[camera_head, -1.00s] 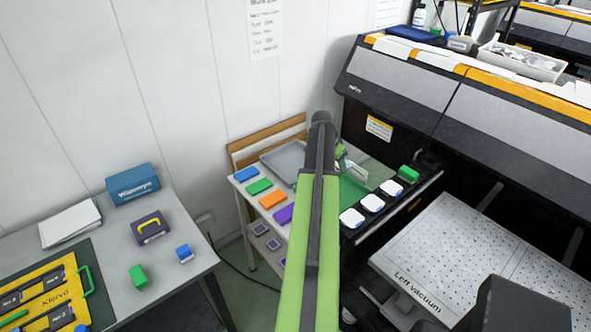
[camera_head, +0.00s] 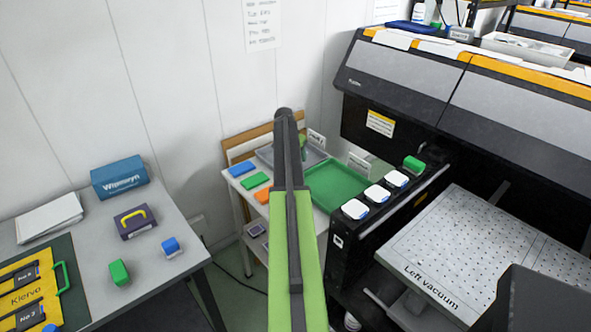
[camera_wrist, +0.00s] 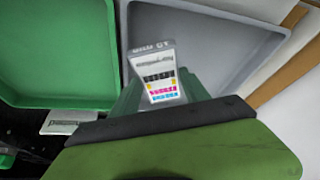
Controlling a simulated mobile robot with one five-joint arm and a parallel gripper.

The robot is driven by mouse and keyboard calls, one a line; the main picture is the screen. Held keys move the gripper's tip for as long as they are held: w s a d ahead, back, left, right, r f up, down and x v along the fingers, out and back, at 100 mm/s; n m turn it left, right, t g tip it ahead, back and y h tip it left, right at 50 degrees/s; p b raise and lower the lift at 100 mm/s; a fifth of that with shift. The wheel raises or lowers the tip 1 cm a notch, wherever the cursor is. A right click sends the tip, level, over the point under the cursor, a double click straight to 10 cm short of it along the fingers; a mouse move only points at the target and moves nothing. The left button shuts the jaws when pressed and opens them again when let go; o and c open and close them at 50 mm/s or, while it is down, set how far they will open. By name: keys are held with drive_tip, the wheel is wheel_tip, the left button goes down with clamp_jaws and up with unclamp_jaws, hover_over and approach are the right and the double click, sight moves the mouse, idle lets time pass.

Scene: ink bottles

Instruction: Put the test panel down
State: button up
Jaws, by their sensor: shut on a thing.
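The test panel (camera_wrist: 160,78) is a pale card with printed colour bars, upright and slightly tilted in the wrist view. My gripper (camera_wrist: 163,98) is shut on its lower part, with green fingers. Behind the panel in that view is the grey tray (camera_wrist: 213,42); the green tray (camera_wrist: 55,98) is at left. In the head view my gripper (camera_head: 304,143) is partly hidden behind my arm, near the grey tray's right side. The panel (camera_head: 316,138) shows there as a small pale patch. The grey tray (camera_head: 266,152) is partly covered by my arm. I cannot tell its height above the tray.
The green tray (camera_head: 338,187) looks empty. Blue (camera_head: 241,170), green (camera_head: 254,181) and orange (camera_head: 262,195) pieces lie left of it. White-topped blocks (camera_head: 377,193) line the machine edge at right. A wooden back rail (camera_head: 245,143) and the wall stand behind.

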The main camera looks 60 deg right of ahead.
drive_tip(key=shift+w+f, duration=0.3)
drive_tip(key=shift+w, duration=0.2)
wheel_tip(320, 180, down, 4)
drive_tip(key=b, duration=0.4)
drive_tip(key=shift+f, duration=0.15)
drive_tip(key=shift+r, duration=0.2)
drive_tip(key=shift+f, duration=0.1)
drive_tip(key=o, duration=1.5)
drive_tip(key=shift+c, duration=0.2)
drive_tip(key=shift+a+r+p, duration=0.1)
drive_tip(key=shift+r+p, duration=0.2)
drive_tip(key=shift+r, duration=0.1)
drive_tip(key=p+v, duration=1)
drive_tip(key=v, duration=0.1)
drive_tip(key=shift+r, duration=0.2)
